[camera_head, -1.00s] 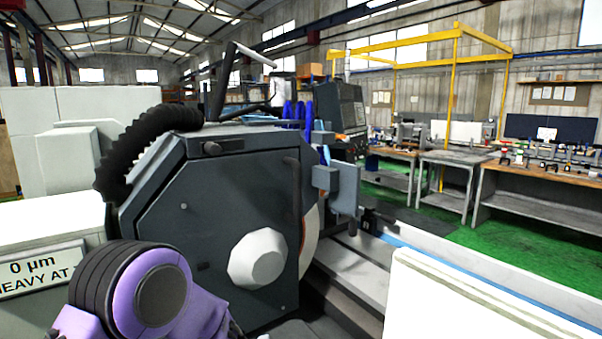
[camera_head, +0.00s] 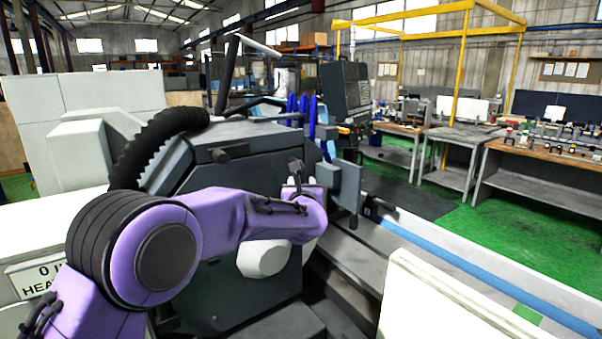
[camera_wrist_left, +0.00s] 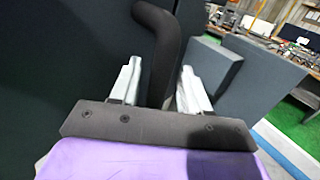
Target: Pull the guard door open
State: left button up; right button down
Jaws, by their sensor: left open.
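The guard door (camera_head: 215,170) is the large dark grey panel on the grinder's front, with a pale octagonal knob (camera_head: 262,260) low on it. It looks shut. Its dark bent handle (camera_wrist_left: 162,45) shows in the left wrist view, running down between my two metal fingers. My left gripper (camera_wrist_left: 158,80) is open, one finger on each side of the handle, with gaps visible. In the head view my left gripper (camera_head: 300,182) is at the door's right edge; my purple arm hides much of the door's lower half. My right gripper is not in view.
A grey bracket block (camera_head: 345,185) stands just right of the gripper. A black corrugated hose (camera_head: 150,140) curves over the door's upper left. A cream panel (camera_head: 430,290) rises at the front right. Workbenches (camera_head: 540,160) stand farther back on the green floor.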

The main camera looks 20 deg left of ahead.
pick_arm(q)
jog(key=shift+w+a, duration=0.1)
jog(key=shift+w, duration=0.35)
grip_shut()
